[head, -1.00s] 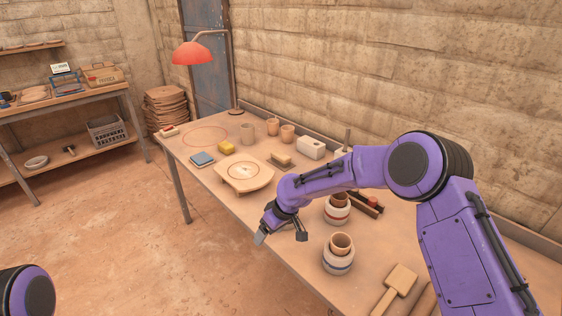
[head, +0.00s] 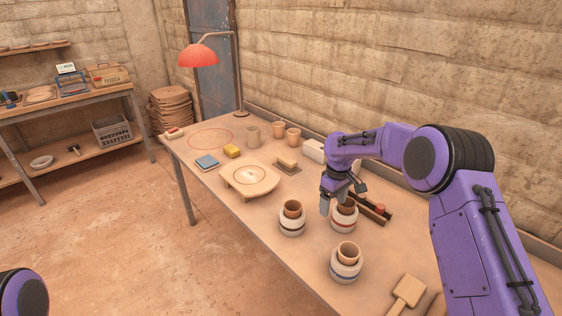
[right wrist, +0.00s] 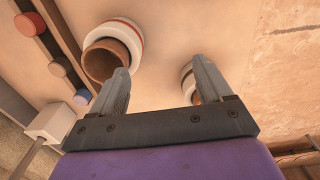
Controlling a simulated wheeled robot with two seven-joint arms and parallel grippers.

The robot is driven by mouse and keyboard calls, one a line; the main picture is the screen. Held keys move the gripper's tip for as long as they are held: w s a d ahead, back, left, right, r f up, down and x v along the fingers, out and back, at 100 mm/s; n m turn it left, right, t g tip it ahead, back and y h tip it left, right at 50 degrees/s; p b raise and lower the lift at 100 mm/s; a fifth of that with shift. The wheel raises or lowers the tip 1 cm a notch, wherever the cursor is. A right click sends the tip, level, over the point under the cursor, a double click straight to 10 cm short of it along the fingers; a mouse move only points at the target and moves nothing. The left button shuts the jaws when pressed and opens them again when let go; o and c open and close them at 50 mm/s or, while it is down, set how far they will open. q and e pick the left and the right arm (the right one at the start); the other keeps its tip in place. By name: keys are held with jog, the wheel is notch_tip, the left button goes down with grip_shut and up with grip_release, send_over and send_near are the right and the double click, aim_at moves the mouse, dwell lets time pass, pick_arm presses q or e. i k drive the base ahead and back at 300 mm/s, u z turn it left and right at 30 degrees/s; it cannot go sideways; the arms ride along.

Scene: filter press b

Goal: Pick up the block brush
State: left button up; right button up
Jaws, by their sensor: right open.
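My left gripper is out of view; only a part of my left arm shows at the lower left.
Banded stands holding clay cups (head: 292,209) (head: 348,252) stand around my right gripper. A dark rack with coloured pieces (head: 371,211) lies behind it. Bare table lies in front of the board.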

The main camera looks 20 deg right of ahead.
aim_at(289, 164)
jog(key=i, duration=1.4)
jog(key=z, duration=0.05)
